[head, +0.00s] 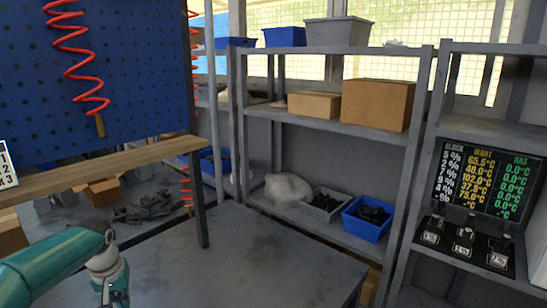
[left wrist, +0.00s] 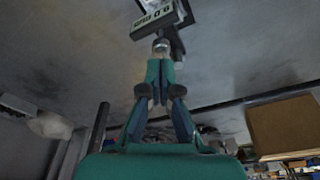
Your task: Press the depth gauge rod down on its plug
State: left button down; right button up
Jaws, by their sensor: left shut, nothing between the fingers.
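In the left wrist view, my left gripper (left wrist: 160,66) is shut with nothing between its teal fingers. Its tips are at a small grey rounded end (left wrist: 161,46), probably the rod's top; I cannot tell whether they touch it. Beyond it is a dark gauge body (left wrist: 172,32) with a pale digital display (left wrist: 157,15), cut off by the top edge. The plug is not visible. In the head view only part of my left arm shows at the lower left, and the gauge is not in sight. My right gripper is in neither view.
In the head view, a grey tabletop (head: 255,262) is largely clear. A shelf unit behind holds cardboard boxes (head: 377,104) and a blue bin (head: 368,219). At right, a screen (head: 488,180) stands above several small black labelled devices (head: 464,240). A blue pegboard (head: 90,75) is at left.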

pick_arm(q)
jog(key=shift+f+b, duration=1.05)
jog(key=shift+f, duration=0.45)
dwell(0.4)
jog(key=shift+s+f, duration=0.15)
jog(key=shift+f, duration=0.05)
dwell(1.0)
jog(key=shift+d+r, duration=0.1)
jog(key=shift+r, duration=0.05)
jog(key=shift+r+p, duration=1.4)
jog(key=shift+r, duration=0.2)
